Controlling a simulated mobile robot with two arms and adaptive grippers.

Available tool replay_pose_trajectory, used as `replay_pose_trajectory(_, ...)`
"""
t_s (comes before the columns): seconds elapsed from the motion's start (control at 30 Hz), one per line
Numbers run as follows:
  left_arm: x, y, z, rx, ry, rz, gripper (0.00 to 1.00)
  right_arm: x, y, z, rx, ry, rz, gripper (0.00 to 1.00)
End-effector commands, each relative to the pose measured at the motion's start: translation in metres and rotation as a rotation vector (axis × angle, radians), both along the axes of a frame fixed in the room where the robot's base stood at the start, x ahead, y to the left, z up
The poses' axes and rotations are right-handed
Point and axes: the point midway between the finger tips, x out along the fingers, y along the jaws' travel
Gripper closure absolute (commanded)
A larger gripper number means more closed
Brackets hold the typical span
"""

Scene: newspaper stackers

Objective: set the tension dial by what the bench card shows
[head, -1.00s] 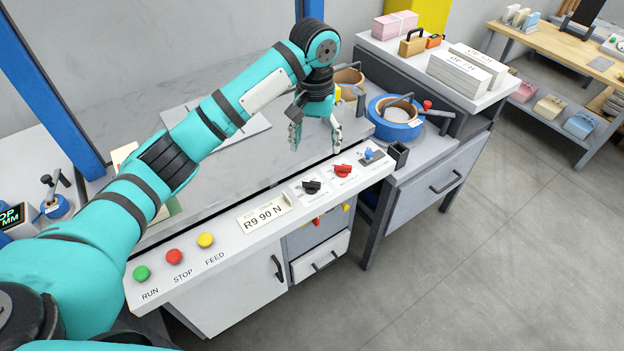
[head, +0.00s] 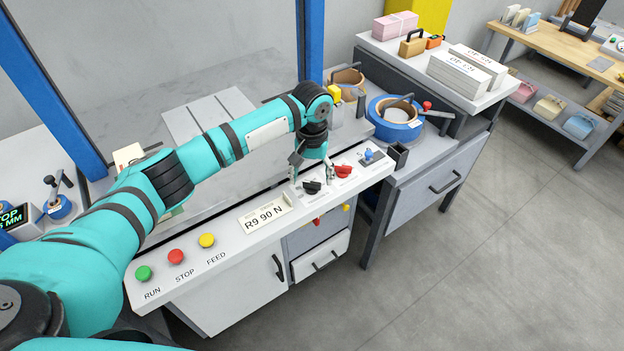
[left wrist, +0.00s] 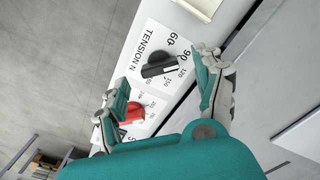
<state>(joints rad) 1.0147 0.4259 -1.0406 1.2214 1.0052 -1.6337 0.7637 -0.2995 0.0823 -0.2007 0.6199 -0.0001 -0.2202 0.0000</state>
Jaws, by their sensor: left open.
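The black tension dial (head: 312,187) is on the pale front panel; in the left wrist view the dial (left wrist: 157,65) sits beside "TENSION N" and the marks 60, 90, 120 and 150. Its white-marked end lies toward the 90–120 side, nearest 120; the exact setting is hard to tell. The bench card (head: 265,215) reads "R9 90 N" and lies on the panel left of the dial. My left gripper (head: 312,180) is open, pointing down over the dial; in the left wrist view the gripper (left wrist: 165,66) has its fingers apart on either side of it. My right gripper is out of view.
Green (head: 143,273), red (head: 176,256) and yellow (head: 206,240) buttons line the panel's left. A black open box (head: 398,155) is at its right end.

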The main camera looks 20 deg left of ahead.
Motion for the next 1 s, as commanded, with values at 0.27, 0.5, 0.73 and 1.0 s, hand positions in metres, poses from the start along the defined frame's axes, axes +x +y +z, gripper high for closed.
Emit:
replay_pose_trajectory(0.27, 0.0, 0.0, -0.025, 0.0, 0.001, -0.001, 0.31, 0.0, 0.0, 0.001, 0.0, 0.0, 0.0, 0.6)
replay_pose_trajectory(0.5, 0.0, 0.0, -0.026, 0.0, 0.0, -0.001, 0.31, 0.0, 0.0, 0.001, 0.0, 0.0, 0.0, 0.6)
replay_pose_trajectory(0.73, 0.0, 0.0, -0.026, -0.001, 0.0, -0.001, 0.56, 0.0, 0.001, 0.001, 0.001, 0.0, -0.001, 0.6)
replay_pose_trajectory(1.0, 0.0, 0.0, -0.026, 0.0, -0.001, -0.001, 0.87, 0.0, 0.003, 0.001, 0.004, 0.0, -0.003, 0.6)
